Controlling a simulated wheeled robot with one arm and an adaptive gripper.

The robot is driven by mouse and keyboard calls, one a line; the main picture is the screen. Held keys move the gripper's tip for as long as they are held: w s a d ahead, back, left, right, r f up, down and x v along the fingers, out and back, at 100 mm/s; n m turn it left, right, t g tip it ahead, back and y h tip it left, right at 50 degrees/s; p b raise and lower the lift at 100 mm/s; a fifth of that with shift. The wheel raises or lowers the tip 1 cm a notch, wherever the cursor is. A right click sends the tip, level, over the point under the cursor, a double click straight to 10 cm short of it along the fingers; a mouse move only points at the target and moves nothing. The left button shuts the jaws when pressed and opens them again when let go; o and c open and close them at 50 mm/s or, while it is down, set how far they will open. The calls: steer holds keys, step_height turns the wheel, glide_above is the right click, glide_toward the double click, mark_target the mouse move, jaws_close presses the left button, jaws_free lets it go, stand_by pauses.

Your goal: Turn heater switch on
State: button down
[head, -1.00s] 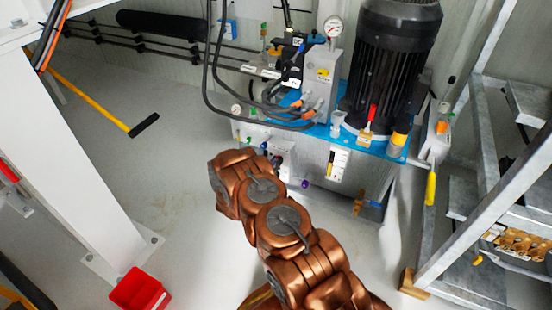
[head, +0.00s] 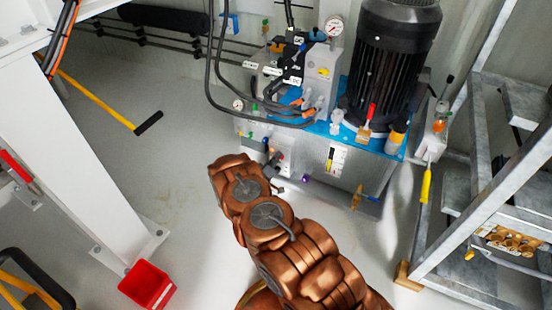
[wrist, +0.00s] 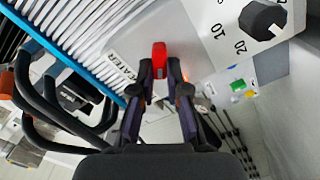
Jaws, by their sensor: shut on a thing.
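The red heater switch (wrist: 159,56) stands up from a pale panel beside a "HEATER" label (wrist: 121,69) in the wrist view. My gripper (wrist: 160,76) has its two dark fingers on either side of the switch, shut on it. In the head view my gripper (head: 272,167) is small and dark, at the front of the control box (head: 286,154) under the blue-topped pump unit. The switch cannot be made out there.
A black dial (wrist: 263,19) marked with numbers sits close by on the panel. Black hoses (wrist: 40,100) loop at the left. In the head view, a red bin (head: 147,286) and a white post (head: 75,170) stand at the left, and a metal rack (head: 490,200) at the right.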

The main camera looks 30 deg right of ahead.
steer(key=shift+s+d+n, duration=0.15)
steer(key=shift+d+n, duration=0.05)
steer(key=shift+n, duration=0.1)
steer(key=c, duration=1.4)
jaws_free()
steer(key=shift+c, duration=0.2)
steer(key=shift+o, duration=1.4)
steer(key=shift+a, duration=0.15)
steer(key=v, duration=1.2)
steer(key=shift+f, duration=0.1)
